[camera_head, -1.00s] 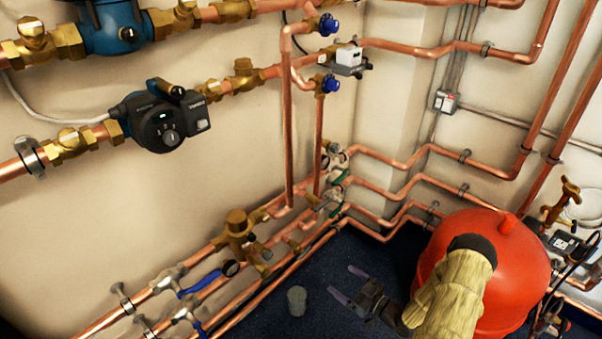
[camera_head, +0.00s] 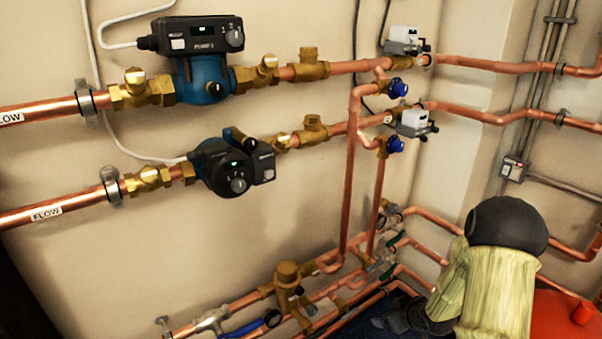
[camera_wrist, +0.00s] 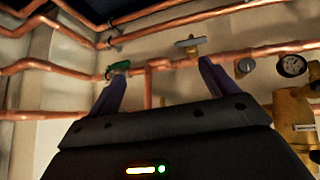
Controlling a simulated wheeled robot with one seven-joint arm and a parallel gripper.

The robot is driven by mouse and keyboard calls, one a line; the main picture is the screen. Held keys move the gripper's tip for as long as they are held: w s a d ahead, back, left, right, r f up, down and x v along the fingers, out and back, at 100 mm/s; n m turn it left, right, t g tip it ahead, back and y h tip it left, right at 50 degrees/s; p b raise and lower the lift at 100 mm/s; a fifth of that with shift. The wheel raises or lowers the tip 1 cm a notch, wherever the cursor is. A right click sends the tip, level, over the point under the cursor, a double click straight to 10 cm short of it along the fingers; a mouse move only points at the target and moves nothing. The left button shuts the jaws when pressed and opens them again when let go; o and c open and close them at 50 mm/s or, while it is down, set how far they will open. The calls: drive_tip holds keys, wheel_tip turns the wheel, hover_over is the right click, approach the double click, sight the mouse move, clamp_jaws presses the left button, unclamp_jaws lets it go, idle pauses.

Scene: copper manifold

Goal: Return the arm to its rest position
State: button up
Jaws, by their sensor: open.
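My arm, in a yellowish sleeve with a dark rounded joint, is at the lower right of the head view. My gripper (camera_wrist: 162,82) shows in the wrist view with its two purple fingers spread and nothing between them. In the head view the gripper is mostly cut off or hidden low beside the sleeve.
Two pumps, an upper one (camera_head: 205,82) and a lower one (camera_head: 228,165), sit on wall pipes. A brass valve (camera_head: 288,285) and blue lever (camera_head: 245,328) are low down. A red vessel (camera_head: 562,318) is beside my arm. A gauge (camera_wrist: 291,65) is right in the wrist view.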

drive_tip(key=s+a+r+m+g+h, duration=0.1)
drive_tip(key=s+a+r+m+g, duration=0.15)
drive_tip(key=s+r, duration=0.35)
drive_tip(key=s+a+r+m+g, duration=0.1)
drive_tip(key=s+a+r, duration=0.35)
drive_tip(key=s, duration=0.35)
drive_tip(key=s+a+r+m+g+h, duration=0.1)
drive_tip(key=s+a+r+m+g, duration=0.15)
drive_tip(key=s+r, duration=0.35)
wheel_tip(320, 180, up, 36)
drive_tip(key=p, duration=3.7)
drive_tip(key=shift+a+n+t, duration=0.25)
drive_tip(key=shift+n+t, duration=0.05)
drive_tip(key=shift+t, duration=0.1)
